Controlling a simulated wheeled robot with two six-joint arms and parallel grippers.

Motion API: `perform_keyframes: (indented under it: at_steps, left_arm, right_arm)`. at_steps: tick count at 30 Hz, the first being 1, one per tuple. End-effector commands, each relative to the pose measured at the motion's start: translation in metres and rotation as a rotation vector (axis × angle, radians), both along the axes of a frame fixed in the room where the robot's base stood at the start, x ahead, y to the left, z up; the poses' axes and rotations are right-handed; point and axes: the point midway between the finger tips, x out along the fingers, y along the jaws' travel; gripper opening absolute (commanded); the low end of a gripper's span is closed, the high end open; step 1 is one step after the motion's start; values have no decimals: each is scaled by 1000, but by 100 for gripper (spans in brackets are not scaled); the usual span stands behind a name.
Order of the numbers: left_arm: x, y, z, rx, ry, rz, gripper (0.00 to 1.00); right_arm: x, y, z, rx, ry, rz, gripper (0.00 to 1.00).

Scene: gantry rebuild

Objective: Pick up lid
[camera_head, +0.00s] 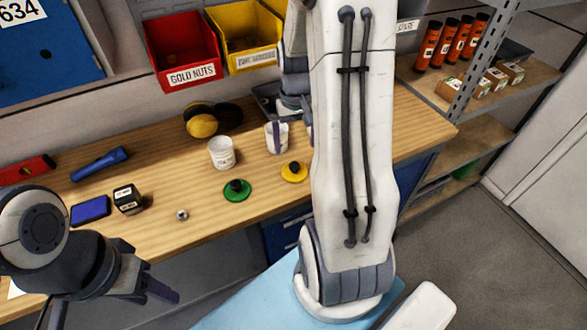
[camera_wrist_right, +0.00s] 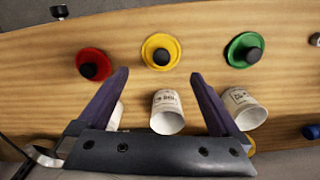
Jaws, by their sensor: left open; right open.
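Three round lids with black knobs lie on the wooden bench. The green lid (camera_head: 232,195) and yellow lid (camera_head: 294,178) show in the head view; my right arm hides the red one there. The right wrist view shows the red lid (camera_wrist_right: 82,58), the yellow lid (camera_wrist_right: 152,43) and the green lid (camera_wrist_right: 236,44). My right gripper (camera_wrist_right: 158,76) is open and empty above the bench, its fingertips on either side of the yellow lid's lower edge in that view. White cups (camera_head: 221,154) (camera_wrist_right: 167,108) stand nearby. My left gripper (camera_head: 152,276) is open and empty by the bench's front edge.
A blue flashlight (camera_head: 100,163), a blue phone-like block (camera_head: 90,210), a small dark box (camera_head: 127,198) and a metal nut (camera_head: 182,215) lie on the left. Yellow-black earmuffs (camera_head: 202,125) lie behind. Red (camera_head: 182,45) and yellow (camera_head: 245,30) bins hang above. A shelf (camera_head: 480,140) stands right.

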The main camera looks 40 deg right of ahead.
Motion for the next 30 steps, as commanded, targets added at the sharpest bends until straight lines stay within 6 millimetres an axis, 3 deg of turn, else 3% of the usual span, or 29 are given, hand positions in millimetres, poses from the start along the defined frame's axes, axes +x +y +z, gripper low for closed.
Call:
perform_keyframes:
  at_steps: [6, 13, 21, 30]
  left_arm:
    - [0, 0, 4, 0, 0, 0, 50]
    - [0, 0, 9, 0, 0, 1, 50]
    - [0, 0, 18, 0, 0, 1, 50]
    - [0, 0, 18, 0, 0, 1, 50]
  right_arm:
    - [-1, 2, -33, 3, 5, 2, 100]
    - [-2, 3, -50, 3, 5, 3, 100]
    - [-3, 5, -87, 3, 4, 2, 100]
    - [-2, 4, -94, 0, 1, 2, 100]
